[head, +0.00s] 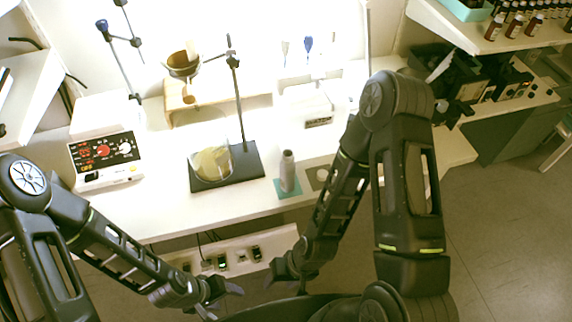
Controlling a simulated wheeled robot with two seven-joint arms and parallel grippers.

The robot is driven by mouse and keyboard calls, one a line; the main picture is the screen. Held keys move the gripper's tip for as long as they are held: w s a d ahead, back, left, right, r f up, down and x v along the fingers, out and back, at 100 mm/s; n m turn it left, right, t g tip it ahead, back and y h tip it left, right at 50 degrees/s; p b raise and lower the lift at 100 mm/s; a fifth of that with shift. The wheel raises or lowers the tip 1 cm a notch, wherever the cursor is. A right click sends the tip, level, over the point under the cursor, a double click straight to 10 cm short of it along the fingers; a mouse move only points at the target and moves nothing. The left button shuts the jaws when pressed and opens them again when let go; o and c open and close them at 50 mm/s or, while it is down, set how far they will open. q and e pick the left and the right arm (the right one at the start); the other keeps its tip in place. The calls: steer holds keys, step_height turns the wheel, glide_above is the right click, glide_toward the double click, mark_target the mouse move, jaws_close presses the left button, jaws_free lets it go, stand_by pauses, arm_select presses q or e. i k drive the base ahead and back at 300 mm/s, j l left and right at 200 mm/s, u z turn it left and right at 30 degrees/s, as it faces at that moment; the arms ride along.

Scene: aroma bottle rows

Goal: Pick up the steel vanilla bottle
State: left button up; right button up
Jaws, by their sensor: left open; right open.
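A grey steel bottle (287,171) stands upright on a teal mat (282,193) near the front edge of the white bench; I cannot read any label on it. My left gripper (226,294) is open and empty, low in front of the bench, to the lower left of the bottle. My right gripper (279,279) is open and empty, below the bench's front edge and apart from the bottle. My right arm passes just right of the bottle.
A glass beaker (211,163) stands on the dark base of a retort stand (238,100), left of the bottle. A control box (104,155) is on the bench's left. Small dark bottles (513,26) line a shelf at upper right. The bench's front strip (190,220) is clear.

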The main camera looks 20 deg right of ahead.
mark_target(287, 164)
steer(key=l+z, duration=0.1)
steer(key=z, duration=0.25)
steer(key=l+z, duration=0.1)
steer(key=z, duration=0.6)
steer(key=k+l, duration=0.15)
steer(key=l, duration=0.15)
steer(key=k+l+z, duration=0.1)
steer(key=l, duration=0.2)
steer(key=k+l, duration=0.15)
steer(key=l, duration=0.15)
steer(key=k+l+z, duration=0.15)
steer(key=l, duration=0.2)
